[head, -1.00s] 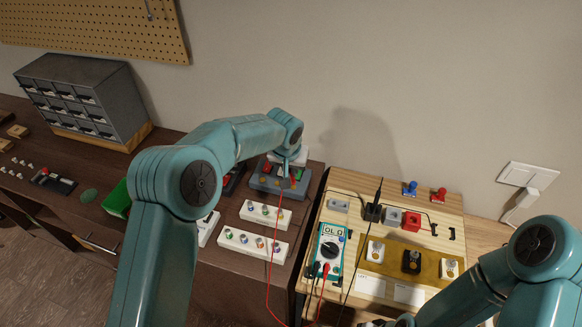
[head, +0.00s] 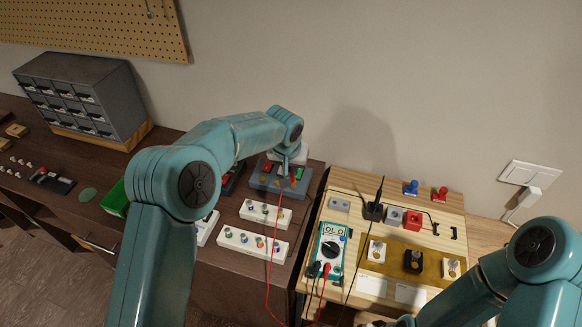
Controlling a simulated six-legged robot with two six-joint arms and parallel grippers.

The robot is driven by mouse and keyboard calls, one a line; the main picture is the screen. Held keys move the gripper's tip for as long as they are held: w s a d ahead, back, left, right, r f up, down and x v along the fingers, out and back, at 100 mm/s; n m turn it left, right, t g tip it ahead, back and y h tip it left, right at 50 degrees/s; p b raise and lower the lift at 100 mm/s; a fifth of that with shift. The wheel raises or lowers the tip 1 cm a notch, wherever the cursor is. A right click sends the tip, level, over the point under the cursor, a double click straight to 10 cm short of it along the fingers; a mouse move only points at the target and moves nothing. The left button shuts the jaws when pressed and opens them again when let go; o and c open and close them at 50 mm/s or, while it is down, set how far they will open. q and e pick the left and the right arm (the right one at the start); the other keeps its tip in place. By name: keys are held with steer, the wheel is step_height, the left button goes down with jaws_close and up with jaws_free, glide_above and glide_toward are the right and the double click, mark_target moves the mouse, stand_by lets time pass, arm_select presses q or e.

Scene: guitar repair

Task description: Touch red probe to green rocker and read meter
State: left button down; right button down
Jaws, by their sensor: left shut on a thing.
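A grey switch box (head: 268,183) with coloured rockers stands at the back right of the dark bench. A green rocker (head: 298,171) shows on its right side, beside my gripper. My left gripper (head: 285,173) is shut on the red probe (head: 282,184), tip down over the box. I cannot tell whether its tip touches a rocker. A red lead (head: 270,265) hangs from it and loops toward the multimeter. The teal and white multimeter (head: 330,246) lies on the light wooden board; its display seems to read "OL". My right arm enters at lower right, its gripper out of frame.
Two white strips with coloured knobs (head: 265,214) (head: 252,242) lie in front of the box. The wooden board (head: 345,183) holds grey and red blocks, a black lead and several small switches. A grey drawer cabinet (head: 80,95) stands at the back left.

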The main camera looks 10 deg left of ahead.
arm_select(q)
steer(key=shift+f+b, duration=0.55)
steer(key=shift+f, duration=0.05)
stand_by(0.8)
stand_by(3.3)
steer(key=shift+r+p, duration=1.5)
steer(key=shift+r, duration=1.6)
steer(key=shift+f, duration=0.1)
steer(key=shift+s, duration=0.15)
